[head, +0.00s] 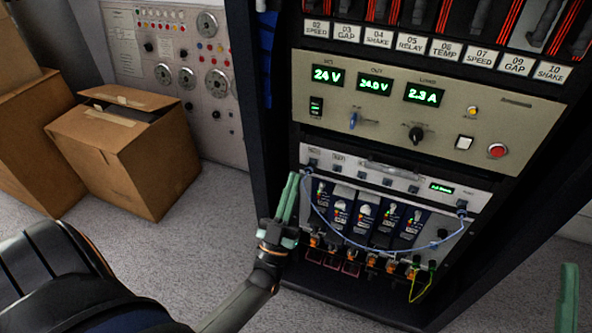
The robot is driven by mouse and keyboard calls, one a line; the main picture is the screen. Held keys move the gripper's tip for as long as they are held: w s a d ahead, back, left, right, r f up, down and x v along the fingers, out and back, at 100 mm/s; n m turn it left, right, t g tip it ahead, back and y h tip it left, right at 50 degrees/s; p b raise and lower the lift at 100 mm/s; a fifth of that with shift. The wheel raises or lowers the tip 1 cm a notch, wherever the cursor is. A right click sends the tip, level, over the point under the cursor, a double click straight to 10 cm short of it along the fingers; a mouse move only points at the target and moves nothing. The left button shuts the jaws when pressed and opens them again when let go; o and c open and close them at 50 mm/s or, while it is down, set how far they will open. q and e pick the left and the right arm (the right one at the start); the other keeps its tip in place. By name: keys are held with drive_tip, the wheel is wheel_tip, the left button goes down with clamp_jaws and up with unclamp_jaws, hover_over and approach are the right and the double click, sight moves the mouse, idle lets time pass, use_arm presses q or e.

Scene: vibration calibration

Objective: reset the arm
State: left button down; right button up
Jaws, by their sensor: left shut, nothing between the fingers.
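My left gripper (292,182) has green fingers and points upward in front of the left edge of the equipment rack (268,135). Its fingers are together with nothing between them. My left arm (245,303) comes in from the bottom left. A green finger of my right gripper (568,292) shows at the lower right edge. The rest of that gripper is outside the view, so its opening cannot be told.
The rack holds a beige power panel (330,115) reading 24 V, 24.0 V and 2.3 A. Below it, a blue cable (345,237) loops across a module panel. Cardboard boxes (165,165) stand at left on the carpet (150,250), beside a grey control cabinet (225,130).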

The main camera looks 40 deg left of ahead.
use_arm(q)
drive_tip(key=shift+f, duration=0.1)
use_arm(e)
drive_tip(key=shift+s+r, duration=0.1)
drive_tip(key=shift+r, duration=0.05)
